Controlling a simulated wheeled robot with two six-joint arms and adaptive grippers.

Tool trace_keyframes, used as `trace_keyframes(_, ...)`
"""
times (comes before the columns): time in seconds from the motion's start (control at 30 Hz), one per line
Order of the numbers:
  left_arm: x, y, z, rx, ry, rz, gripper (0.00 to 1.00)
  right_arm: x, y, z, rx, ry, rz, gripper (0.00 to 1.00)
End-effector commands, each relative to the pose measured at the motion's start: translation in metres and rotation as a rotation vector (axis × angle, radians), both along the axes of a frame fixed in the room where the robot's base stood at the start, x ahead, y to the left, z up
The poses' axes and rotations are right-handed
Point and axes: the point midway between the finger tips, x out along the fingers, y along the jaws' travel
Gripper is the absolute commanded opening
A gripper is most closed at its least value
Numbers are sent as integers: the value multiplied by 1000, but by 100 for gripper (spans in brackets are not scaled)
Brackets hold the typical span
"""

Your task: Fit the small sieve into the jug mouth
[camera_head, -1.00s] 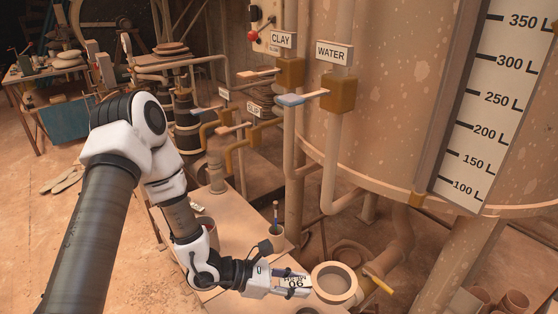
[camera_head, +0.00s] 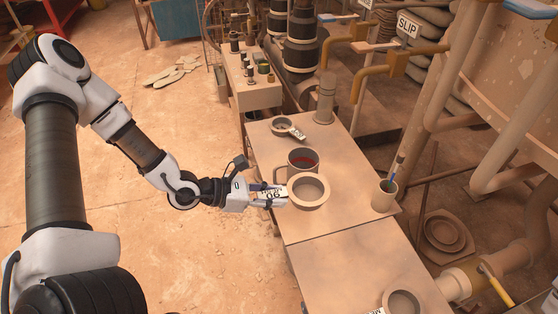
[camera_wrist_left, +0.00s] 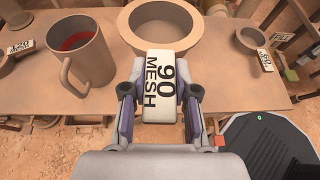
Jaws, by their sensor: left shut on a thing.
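My left gripper (camera_head: 284,194) is shut on the tag handle, marked 90 MESH, of a round beige sieve (camera_head: 325,199). In the left wrist view the tag (camera_wrist_left: 160,85) lies between the fingers and the sieve ring (camera_wrist_left: 131,42) is ahead. The beige jug (camera_head: 303,169), with red inside, stands on the table just behind the sieve; the left wrist view shows it upright on the left (camera_wrist_left: 86,62). The sieve is beside the jug mouth, and its gap above the table is unclear. A smaller-looking tagged sieve (camera_head: 276,129) lies farther back. My right gripper is not in view.
Another tagged sieve (camera_head: 403,291) lies at the table's near end. A cup with brushes (camera_head: 384,198) stands at the right edge, and a beige bottle (camera_head: 325,103) at the back. Bare tabletop (camera_head: 350,262) lies between the held sieve and the near sieve.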

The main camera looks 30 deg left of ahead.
Motion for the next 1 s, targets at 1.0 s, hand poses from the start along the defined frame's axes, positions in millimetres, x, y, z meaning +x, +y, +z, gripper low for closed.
trace_keyframes(1.0, 138, 86, -54, 2, 2, 10, 0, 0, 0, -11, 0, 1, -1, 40)
